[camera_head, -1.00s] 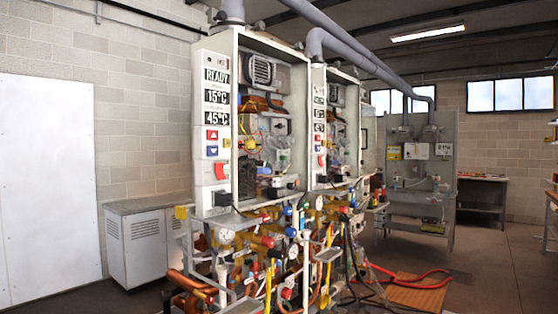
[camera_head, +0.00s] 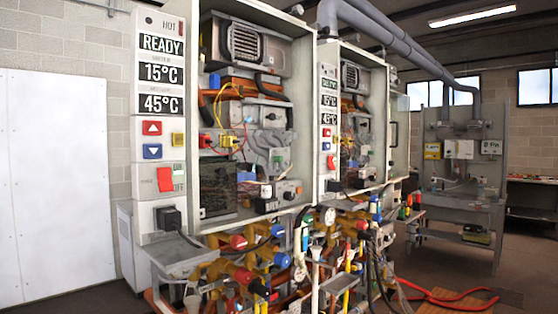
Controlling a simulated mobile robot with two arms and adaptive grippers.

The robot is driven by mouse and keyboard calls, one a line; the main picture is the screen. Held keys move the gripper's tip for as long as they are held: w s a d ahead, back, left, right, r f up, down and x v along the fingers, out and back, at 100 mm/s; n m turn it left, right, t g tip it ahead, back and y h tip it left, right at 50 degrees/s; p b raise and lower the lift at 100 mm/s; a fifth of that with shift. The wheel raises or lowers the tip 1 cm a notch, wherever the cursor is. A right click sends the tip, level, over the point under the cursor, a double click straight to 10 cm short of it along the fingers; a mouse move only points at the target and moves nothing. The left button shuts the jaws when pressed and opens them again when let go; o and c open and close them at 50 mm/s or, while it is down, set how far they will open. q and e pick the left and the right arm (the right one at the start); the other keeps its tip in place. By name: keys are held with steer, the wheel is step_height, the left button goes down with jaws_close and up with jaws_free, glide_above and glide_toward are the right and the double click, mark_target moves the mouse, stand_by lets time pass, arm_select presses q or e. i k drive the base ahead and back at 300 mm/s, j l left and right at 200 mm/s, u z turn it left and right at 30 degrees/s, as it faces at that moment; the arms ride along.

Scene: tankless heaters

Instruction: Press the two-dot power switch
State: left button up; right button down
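The nearer heater's white control panel (camera_head: 160,110) stands at the left, with displays reading READY, 15°C and 45°C. Its red rocker power switch (camera_head: 165,180) is below the red up button and blue down button, beside a small green label. The second heater's narrower control panel (camera_head: 328,130) stands to its right and farther back, with its own red switch (camera_head: 331,162). Dot marks that would tell the two switches apart are too small to make out. Neither of my grippers is in view.
Open heater cabinets (camera_head: 245,120) show wiring inside. Pipes, valves and hoses (camera_head: 280,265) crowd the space below them. A black plug (camera_head: 168,218) sticks out under the nearer switch. A grey test stand (camera_head: 460,160) stands behind.

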mark_target(331, 166)
steer(key=i+l+z, duration=0.15)
steer(key=i, duration=0.4)
steer(key=i+l+z, duration=0.2)
steer(key=i, duration=0.35)
steer(key=i+l+z, duration=0.15)
steer(key=i, duration=0.4)
